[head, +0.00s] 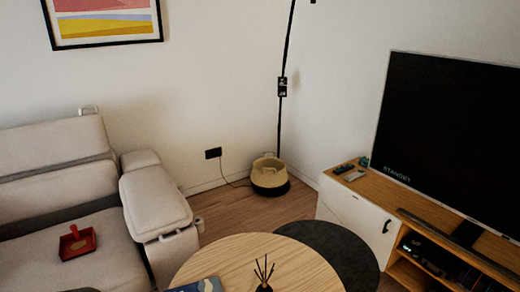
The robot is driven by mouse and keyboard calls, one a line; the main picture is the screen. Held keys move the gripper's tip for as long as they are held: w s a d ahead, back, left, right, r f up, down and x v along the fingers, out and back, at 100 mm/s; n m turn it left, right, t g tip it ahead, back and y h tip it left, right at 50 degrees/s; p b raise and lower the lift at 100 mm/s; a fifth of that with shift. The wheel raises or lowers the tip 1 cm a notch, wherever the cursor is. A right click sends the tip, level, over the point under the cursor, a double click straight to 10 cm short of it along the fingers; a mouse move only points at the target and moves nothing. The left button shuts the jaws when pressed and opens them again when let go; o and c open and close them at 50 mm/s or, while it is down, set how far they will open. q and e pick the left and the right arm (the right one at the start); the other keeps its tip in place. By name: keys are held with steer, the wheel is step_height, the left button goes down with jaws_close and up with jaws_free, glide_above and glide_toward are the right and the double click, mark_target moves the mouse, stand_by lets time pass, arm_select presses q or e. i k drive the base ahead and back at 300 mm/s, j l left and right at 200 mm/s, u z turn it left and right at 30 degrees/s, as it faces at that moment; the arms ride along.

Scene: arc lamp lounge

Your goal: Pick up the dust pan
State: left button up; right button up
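A red dust pan (78,241) lies on the seat of the light grey sofa (40,256) at the left of the head view. Its short handle points up and away from me, and a tan patch shows in its front part. Neither of my grippers is in the head view.
A round wooden table (300,268) with a reed diffuser (264,275) and a blue book stands at the bottom centre, beside a dark round top (345,245). A TV cabinet (350,215) is at right. Wooden floor (230,211) shows clear behind the table.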

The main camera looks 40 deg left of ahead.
mark_target(76, 245)
steer(key=u, duration=2.6)
